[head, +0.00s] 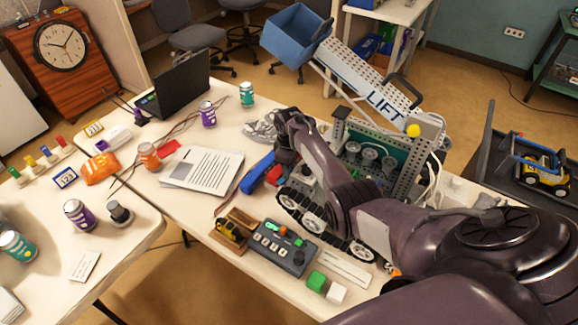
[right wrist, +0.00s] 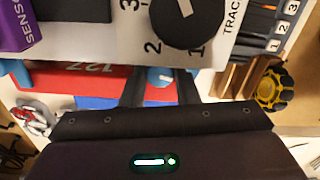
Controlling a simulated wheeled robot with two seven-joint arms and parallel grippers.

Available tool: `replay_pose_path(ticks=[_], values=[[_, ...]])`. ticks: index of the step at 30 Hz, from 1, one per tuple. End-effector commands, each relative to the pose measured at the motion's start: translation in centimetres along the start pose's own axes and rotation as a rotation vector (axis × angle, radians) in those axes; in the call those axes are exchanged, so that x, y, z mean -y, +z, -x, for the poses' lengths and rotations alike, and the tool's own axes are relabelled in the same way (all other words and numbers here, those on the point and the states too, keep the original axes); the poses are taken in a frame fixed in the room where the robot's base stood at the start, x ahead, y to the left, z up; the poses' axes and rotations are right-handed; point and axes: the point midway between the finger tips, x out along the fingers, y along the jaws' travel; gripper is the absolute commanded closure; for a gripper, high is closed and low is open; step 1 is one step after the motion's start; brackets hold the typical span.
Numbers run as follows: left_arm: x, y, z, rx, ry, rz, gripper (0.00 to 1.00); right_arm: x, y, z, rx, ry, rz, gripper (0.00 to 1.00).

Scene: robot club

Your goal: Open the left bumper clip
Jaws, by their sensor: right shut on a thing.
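The robot's bumper shows in the head view as a long blue piece (head: 257,172) with a red part (head: 274,175) beside it, at the left end of the tracked robot (head: 310,212). In the right wrist view the red part (right wrist: 85,73) carries the number 127. My right gripper (head: 284,158) reaches over this end of the robot. In the right wrist view its two dark fingers stand around a small light-blue rounded piece (right wrist: 160,77), which looks like the bumper clip. The gripper is shut on it; fingertip contact is partly hidden. My left gripper is not in view.
A grey control box (head: 281,246), a small wooden holder (head: 233,229) and green and white cubes (head: 317,281) lie in front of the robot. Printed sheets (head: 203,171) lie to its left. A lift ramp (head: 365,85) with a blue bin (head: 296,35) rises behind.

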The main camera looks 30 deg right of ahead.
Motion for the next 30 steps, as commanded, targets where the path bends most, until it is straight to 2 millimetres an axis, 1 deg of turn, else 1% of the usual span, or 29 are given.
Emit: replay_pose_path(ticks=[6, 12, 18, 29, 30], values=[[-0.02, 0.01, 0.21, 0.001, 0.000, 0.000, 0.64, -0.03, -0.01, 0.05, 0.000, 0.001, 0.130, 0.95], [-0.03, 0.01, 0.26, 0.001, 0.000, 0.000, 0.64, -0.05, 0.02, 0.04, 0.000, 0.000, 0.206, 0.95], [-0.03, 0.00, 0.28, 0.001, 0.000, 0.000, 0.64, -0.02, 0.00, 0.01, 0.000, 0.000, 0.239, 0.95], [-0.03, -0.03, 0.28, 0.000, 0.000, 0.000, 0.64, -0.02, 0.00, 0.00, 0.000, 0.000, 0.241, 0.95], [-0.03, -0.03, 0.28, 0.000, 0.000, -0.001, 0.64, -0.02, 0.00, 0.00, 0.000, 0.000, 0.241, 0.67]])
